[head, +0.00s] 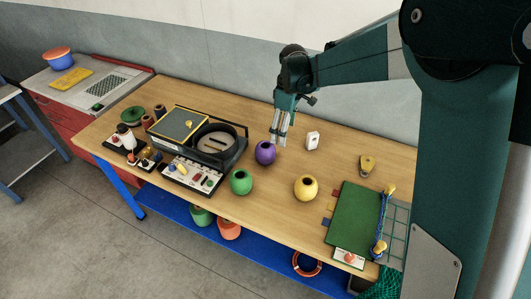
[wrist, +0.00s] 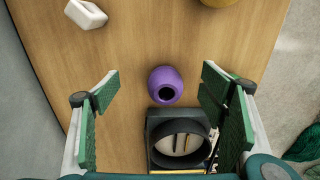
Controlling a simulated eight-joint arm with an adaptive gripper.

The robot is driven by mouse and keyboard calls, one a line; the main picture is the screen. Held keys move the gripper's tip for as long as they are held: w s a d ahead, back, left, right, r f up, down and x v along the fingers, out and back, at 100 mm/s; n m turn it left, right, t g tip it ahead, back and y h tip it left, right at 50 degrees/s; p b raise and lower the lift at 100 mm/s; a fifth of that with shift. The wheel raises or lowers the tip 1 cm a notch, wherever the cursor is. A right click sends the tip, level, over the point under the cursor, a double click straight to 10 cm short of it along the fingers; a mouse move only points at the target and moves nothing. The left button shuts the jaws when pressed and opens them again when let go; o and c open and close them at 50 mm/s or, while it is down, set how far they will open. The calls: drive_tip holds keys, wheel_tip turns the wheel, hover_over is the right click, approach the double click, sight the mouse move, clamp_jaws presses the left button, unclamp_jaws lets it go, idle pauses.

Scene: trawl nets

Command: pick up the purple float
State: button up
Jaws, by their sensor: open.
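The purple float (head: 265,153) stands on the wooden table, just right of the black tray, with a dark hole in its top. In the wrist view the purple float (wrist: 166,84) lies midway between my two fingers and a little beyond them. My gripper (head: 280,140) is open and empty, pointing down above the table, close to the float. In the wrist view its green-padded fingers (wrist: 158,95) are spread wide on either side of the float. The fingers do not appear to touch it; the exact height gap is hard to tell.
A black tray (head: 228,157) with a round well stands left of the float. A green float (head: 241,181), a yellow float (head: 306,187) and a small white block (head: 312,140) stand nearby. A green mat (head: 352,215) lies at the right. Bare table surrounds the white block.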

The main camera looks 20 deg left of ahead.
sight(265, 144)
drive_tip(key=a+f, duration=0.2)
drive_tip(key=a+f+n, duration=0.1)
drive_tip(key=a+f, duration=0.1)
drive_tip(key=a, duration=0.1)
drive_tip(key=s+a+f+n, duration=0.1)
drive_tip(key=a+f, duration=0.2)
drive_tip(key=shift+g+h, duration=0.3)
drive_tip(key=shift+g, duration=0.1)
drive_tip(key=shift+f, duration=0.15)
drive_tip(key=shift+s+f, duration=0.1)
drive_tip(key=shift+f, duration=1.05)
drive_tip(key=shift+f, duration=0.15)
drive_tip(key=shift+s+f, duration=0.15)
drive_tip(key=shift+f, duration=1.1)
drive_tip(key=shift+s+f, duration=0.1)
drive_tip(key=shift+f, duration=1.1)
drive_tip(key=shift+d, duration=0.1)
drive_tip(key=c, duration=1)
